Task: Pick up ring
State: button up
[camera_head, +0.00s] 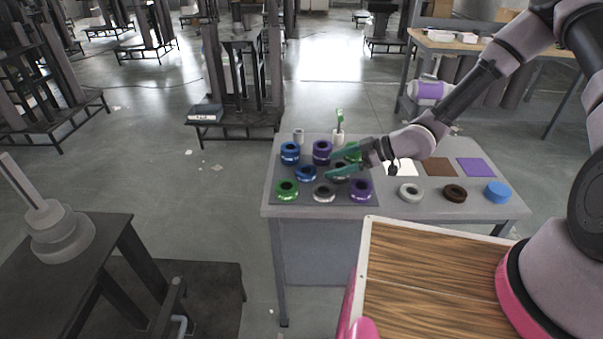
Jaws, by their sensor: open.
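Several rings lie on a dark mat (257,198) on the left half of the grey table (433,207). They include a blue ring (290,153), a purple ring (322,152), another blue ring (306,173), a green ring (286,190), a grey-white ring (324,192) and a purple ring (360,190). A green ring (353,150) at the back is partly hidden by my arm. My gripper (332,163) has green fingers and is open above the mat. A pale ring (341,172) shows just below the fingers; I cannot tell whether they touch it.
A white ring (410,193), a brown ring (455,193) and a blue round piece (497,192) stand on the right, before white, brown (437,167) and purple (476,167) squares. A cup with a green-topped item (339,128) stands at the back edge. A dark stand (80,235) is at left.

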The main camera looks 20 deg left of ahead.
aim_at(311, 170)
jog(key=x, duration=0.8)
jog(key=shift+s+a, duration=0.15)
jog(key=shift+a, duration=0.1)
jog(key=c, duration=1.4)
